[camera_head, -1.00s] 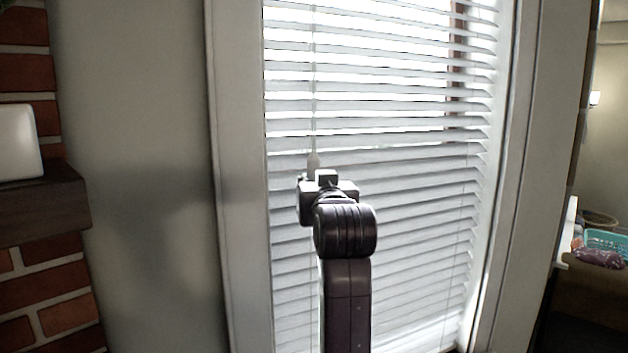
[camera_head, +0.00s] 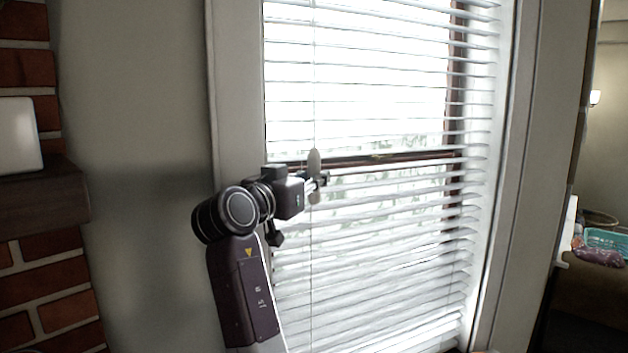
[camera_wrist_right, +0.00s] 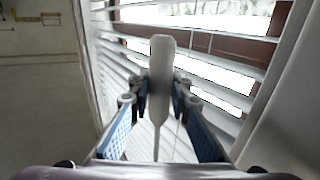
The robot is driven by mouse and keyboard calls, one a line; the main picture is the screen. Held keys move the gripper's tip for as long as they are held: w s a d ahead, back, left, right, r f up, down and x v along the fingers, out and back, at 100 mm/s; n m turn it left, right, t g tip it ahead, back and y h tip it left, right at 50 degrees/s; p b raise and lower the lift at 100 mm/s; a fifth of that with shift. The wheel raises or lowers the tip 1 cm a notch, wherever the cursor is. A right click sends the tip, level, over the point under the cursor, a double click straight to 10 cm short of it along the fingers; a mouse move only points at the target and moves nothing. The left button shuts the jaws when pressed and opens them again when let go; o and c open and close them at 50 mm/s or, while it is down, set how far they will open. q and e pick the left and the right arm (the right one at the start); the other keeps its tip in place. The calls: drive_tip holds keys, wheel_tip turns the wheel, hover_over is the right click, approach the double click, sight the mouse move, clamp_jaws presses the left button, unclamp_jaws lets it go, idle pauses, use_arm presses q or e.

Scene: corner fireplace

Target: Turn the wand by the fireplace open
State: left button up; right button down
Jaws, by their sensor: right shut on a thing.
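The wand (camera_head: 314,161) is a pale, flattened handle hanging in front of white window blinds (camera_head: 380,240) near their left side. My right gripper (camera_head: 318,182) comes from the left of the wand and is shut on its handle. In the right wrist view the wand (camera_wrist_right: 160,85) stands between the two blue-padded fingers of the gripper (camera_wrist_right: 155,100). The blind slats are tilted apart, with bright light and a dark window bar showing between them. My left gripper is not in view.
A brick fireplace with a dark wooden mantel (camera_head: 40,195) and a white object (camera_head: 18,135) stands at the left. White window trim (camera_head: 232,110) borders the blinds. A teal basket (camera_head: 605,238) shows at the far right.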

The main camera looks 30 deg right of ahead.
sight(313, 154)
idle(0.4)
drive_tip(key=c, duration=1.8)
unclamp_jaws()
drive_tip(key=shift+f, duration=0.1)
drive_tip(key=shift+o, duration=0.2)
wheel_tip(313, 154, up, 10)
